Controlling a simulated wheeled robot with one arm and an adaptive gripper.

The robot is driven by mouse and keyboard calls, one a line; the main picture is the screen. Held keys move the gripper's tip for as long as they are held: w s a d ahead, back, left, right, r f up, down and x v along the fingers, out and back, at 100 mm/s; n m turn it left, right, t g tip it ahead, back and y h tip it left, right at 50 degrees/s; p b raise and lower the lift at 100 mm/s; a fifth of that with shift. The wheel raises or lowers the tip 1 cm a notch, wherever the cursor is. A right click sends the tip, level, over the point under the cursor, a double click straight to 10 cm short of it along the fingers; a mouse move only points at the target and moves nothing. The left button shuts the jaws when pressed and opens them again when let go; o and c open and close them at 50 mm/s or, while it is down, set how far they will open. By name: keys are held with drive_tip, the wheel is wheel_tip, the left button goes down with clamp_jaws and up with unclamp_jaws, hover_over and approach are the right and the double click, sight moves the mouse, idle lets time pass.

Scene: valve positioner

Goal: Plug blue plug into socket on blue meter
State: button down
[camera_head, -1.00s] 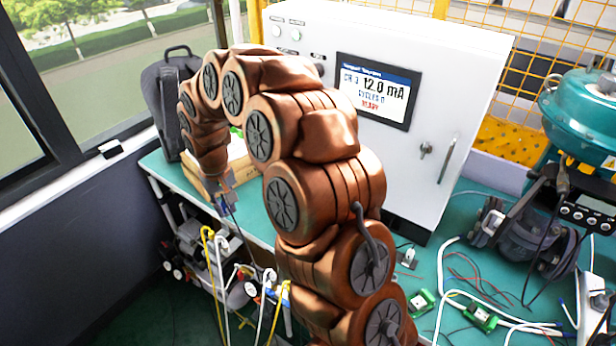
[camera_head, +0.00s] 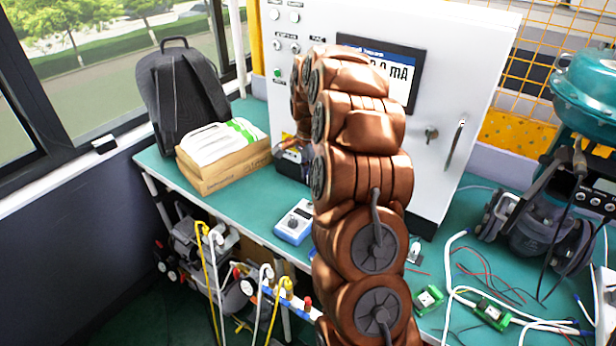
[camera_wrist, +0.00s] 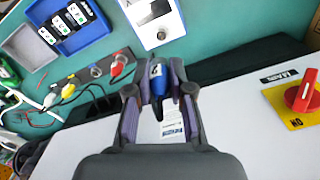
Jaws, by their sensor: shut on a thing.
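The blue plug (camera_wrist: 157,80) is between the two fingers of my gripper (camera_wrist: 159,90) in the wrist view, and the gripper is shut on it. The blue meter (camera_head: 294,222) lies on the teal bench in the head view, just left of my arm. A white-faced device with blue sides, which looks like the same meter (camera_wrist: 154,20), shows at the top of the wrist view, with a dark round socket or knob on its face. The plug is apart from it in the picture. In the head view my gripper is largely hidden behind my arm.
The white cabinet (camera_head: 455,100) stands behind my arm. A red rotary switch (camera_wrist: 302,92) sticks out on its yellow plate. Coloured clip leads (camera_wrist: 75,88) and a blue case (camera_wrist: 65,28) lie on the bench. A cardboard box (camera_head: 225,170) and a black backpack (camera_head: 180,95) stand left.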

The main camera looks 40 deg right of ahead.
hover_over(309, 205)
drive_tip(key=shift+f+p, duration=0.35)
drive_tip(key=shift+f, duration=1.95)
drive_tip(key=shift+w+f+b, duration=0.1)
drive_tip(key=shift+f+b, duration=0.7)
drive_tip(key=shift+f, duration=0.75)
drive_tip(key=shift+f+b, duration=0.25)
drive_tip(key=shift+b, duration=0.25)
drive_tip(key=shift+b, duration=0.8)
drive_tip(key=shift+f+b, duration=0.5)
drive_tip(key=shift+b, duration=0.15)
idle(1.0)
drive_tip(key=c, duration=1.2)
unclamp_jaws()
drive_tip(key=o, duration=0.6)
drive_tip(key=shift+r, duration=0.1)
drive_tip(key=shift+c, duration=0.2)
